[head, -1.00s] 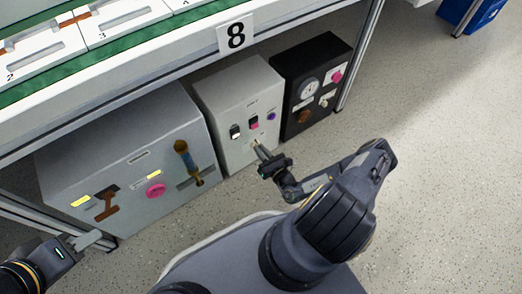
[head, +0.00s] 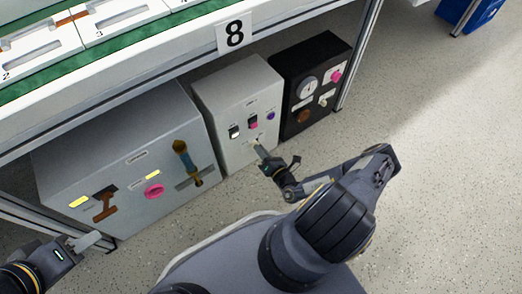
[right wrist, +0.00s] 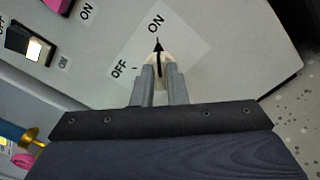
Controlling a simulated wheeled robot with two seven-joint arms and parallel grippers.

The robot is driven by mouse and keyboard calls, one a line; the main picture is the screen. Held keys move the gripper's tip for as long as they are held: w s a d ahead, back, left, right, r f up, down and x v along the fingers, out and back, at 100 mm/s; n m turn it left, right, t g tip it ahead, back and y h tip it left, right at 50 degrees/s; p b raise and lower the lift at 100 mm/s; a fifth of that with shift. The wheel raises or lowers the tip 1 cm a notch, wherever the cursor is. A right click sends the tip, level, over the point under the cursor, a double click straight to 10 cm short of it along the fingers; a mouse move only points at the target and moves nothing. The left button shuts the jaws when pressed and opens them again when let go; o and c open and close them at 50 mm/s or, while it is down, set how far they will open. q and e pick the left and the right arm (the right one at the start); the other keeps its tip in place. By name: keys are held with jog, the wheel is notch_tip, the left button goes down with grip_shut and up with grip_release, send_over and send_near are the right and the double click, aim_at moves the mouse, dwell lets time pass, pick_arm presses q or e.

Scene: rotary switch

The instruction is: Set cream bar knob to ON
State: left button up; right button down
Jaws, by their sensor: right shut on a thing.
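The cream bar knob (right wrist: 160,62) sits on a pale plate marked OFF and ON in the right wrist view. Its dark pointer tip points up toward the ON label. My right gripper (right wrist: 160,84) is shut on the knob, with one finger on each side, hiding its lower part. In the head view the right gripper (head: 260,149) is at the lower front of the white box (head: 237,100), covering the knob. My left gripper (head: 88,241) is at the lower left, away from the knob; its finger gap is not clear.
The white box also carries a black switch (head: 234,131), a pink-and-black switch (head: 253,121) and a blue knob (head: 270,115). A large grey box (head: 130,160) stands to the left, a black box (head: 311,85) to the right. A table (head: 150,75) overhangs them.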

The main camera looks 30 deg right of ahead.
dwell(0.4)
jog(key=c, duration=1.4)
grip_release()
jog(key=shift+c, duration=0.2)
jog(key=s+p, duration=0.2)
jog(key=s, duration=0.6)
jog(key=shift+d, duration=0.3)
jog(key=shift+w, duration=0.1)
